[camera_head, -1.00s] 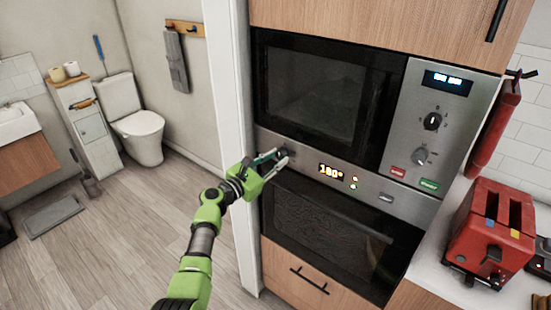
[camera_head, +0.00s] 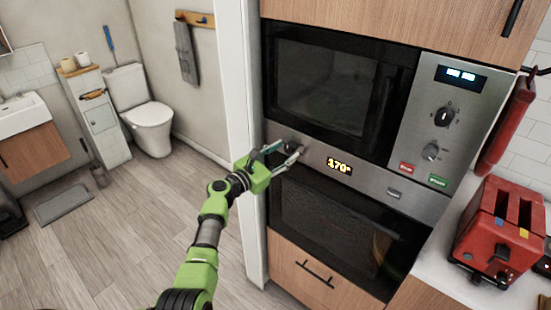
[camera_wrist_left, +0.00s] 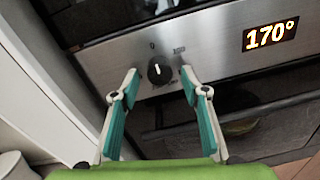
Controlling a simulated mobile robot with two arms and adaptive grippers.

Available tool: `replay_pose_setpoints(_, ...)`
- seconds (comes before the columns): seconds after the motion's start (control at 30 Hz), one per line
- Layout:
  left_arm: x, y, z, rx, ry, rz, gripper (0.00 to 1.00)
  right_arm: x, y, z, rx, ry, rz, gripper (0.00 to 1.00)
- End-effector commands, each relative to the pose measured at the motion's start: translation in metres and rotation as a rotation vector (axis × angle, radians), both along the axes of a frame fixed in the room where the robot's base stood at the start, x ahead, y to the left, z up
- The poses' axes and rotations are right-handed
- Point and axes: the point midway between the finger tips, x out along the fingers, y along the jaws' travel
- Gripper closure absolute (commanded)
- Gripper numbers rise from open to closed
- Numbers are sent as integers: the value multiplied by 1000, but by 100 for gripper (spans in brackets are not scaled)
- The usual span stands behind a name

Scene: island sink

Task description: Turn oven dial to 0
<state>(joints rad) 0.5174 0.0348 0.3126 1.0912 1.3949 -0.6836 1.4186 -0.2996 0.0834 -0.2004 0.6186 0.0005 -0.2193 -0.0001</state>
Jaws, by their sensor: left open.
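The oven dial is a dark round knob with a white pointer line, seen in the left wrist view (camera_wrist_left: 159,72) on the steel control strip. My left gripper (camera_head: 289,152) is open at the dial in the head view. In the left wrist view its two fingertips (camera_wrist_left: 158,74) stand on either side of the dial; I cannot tell whether they touch it. My right gripper is not in view.
The black oven door (camera_head: 345,225) is below the strip and the microwave (camera_head: 330,85) above it. A white wall edge (camera_head: 241,140) stands close left of the oven. A red toaster (camera_head: 497,232) sits on the counter at right.

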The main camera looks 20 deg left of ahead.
Motion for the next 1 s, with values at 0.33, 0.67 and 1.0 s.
replay_pose_setpoints(0.33, -46, 19, -1, 3, 2, 1, 58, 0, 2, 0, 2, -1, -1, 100)
replay_pose_setpoints(0.67, -98, 41, -1, 2, 3, 2, 58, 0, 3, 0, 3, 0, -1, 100)
replay_pose_setpoints(1.0, -109, 45, 0, 0, 2, 0, 58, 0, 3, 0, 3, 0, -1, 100)
